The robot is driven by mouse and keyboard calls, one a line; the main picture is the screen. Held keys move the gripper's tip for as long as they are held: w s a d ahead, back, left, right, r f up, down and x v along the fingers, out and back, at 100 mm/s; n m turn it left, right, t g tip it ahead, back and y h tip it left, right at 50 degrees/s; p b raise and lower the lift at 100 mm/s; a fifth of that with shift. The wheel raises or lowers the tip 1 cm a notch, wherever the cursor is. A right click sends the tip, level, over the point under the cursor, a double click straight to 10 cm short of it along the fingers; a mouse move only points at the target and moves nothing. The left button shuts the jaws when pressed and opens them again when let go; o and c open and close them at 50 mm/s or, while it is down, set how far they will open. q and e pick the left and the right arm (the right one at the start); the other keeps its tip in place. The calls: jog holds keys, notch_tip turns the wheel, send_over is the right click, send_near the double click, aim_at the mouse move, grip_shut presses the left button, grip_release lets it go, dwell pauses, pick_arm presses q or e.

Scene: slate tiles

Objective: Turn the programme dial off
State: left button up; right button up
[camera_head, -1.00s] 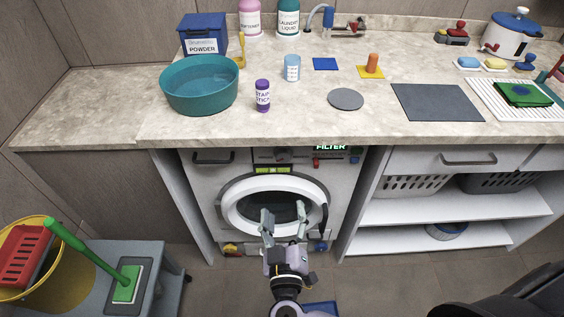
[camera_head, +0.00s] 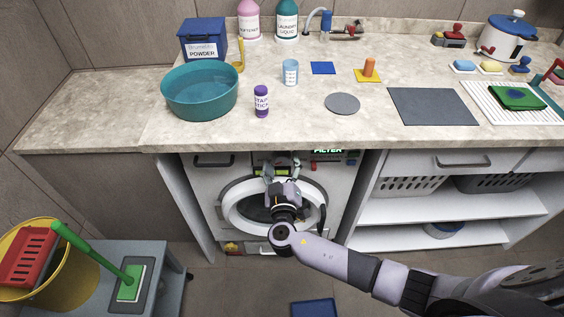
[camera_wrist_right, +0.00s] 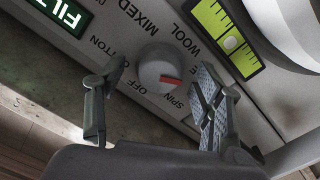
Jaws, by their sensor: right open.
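The programme dial (camera_wrist_right: 158,64) is a round pale knob with a red mark on the washing machine's (camera_head: 203,188) front panel. In the right wrist view its labels are upside down: COTTON, MIXED, WOOL, SPIN and OFF. The red mark (camera_wrist_right: 172,81) points right and slightly down, apart from OFF; I cannot tell its exact setting. My right gripper (camera_head: 282,168) is open in front of the panel, hiding the dial in the head view. In the right wrist view the gripper's fingers (camera_wrist_right: 160,78) are on either side of the dial, apart from it. My left gripper is not in view.
The countertop (camera_head: 200,132) overhangs the panel. A lit FILTER sign (camera_head: 328,151) and a yellow-green display (camera_wrist_right: 226,38) flank the dial. The round door (camera_head: 232,211) is below. A trolley (camera_head: 165,300) with a yellow bucket stands left; open shelves (camera_head: 400,208) are right.

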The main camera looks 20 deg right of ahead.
jog(key=shift+w, duration=0.1)
jog(key=shift+c, duration=0.3)
jog(key=c, duration=1.1)
